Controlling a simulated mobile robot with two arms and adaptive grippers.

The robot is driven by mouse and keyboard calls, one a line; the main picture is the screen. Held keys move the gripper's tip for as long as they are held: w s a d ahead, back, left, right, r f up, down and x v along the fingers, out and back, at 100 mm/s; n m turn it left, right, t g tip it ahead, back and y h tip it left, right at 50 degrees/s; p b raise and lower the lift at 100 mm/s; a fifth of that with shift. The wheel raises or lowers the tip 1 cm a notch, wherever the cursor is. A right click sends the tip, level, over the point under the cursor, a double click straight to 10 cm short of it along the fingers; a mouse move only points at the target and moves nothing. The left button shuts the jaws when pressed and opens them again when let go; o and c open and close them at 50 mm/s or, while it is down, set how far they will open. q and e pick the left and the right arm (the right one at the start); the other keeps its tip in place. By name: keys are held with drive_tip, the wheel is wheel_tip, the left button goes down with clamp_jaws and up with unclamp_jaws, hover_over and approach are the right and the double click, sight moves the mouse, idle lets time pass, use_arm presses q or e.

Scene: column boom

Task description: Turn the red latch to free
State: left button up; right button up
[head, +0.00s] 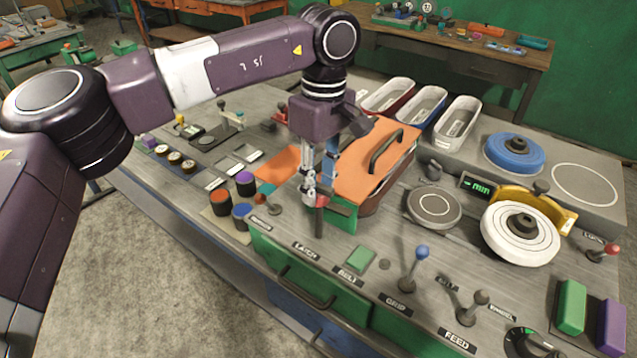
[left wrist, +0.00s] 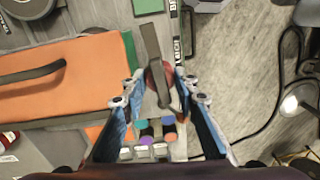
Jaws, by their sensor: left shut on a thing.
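The latch shows best in the left wrist view, as a grey-brown bar (left wrist: 151,45) over a round dull-red hub. The bar stands between my left fingers (left wrist: 160,90), pointing away from my wrist. In the head view my left gripper (head: 318,190) points straight down behind the LATCH label (head: 305,250). It is shut on the latch, with the dark bar end (head: 319,222) showing below the fingers. The hub is mostly hidden by the fingers there. My right gripper is in neither view.
An orange-lidded box (head: 372,165) with a dark handle stands close beside my gripper. Red and blue knobs (head: 242,212) sit to its left. A blue-tipped lever (head: 421,252) and a green button (head: 361,258) stand to the right. Three trays (head: 456,122) lie behind.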

use_arm(q)
drive_tip(key=shift+r+m, duration=0.1)
drive_tip(key=shift+m, duration=0.5)
drive_tip(key=o, duration=1.2)
drive_tip(key=shift+c, duration=0.2)
wheel_tip(320, 180, up, 12)
drive_tip(key=shift+w+d, duration=0.3)
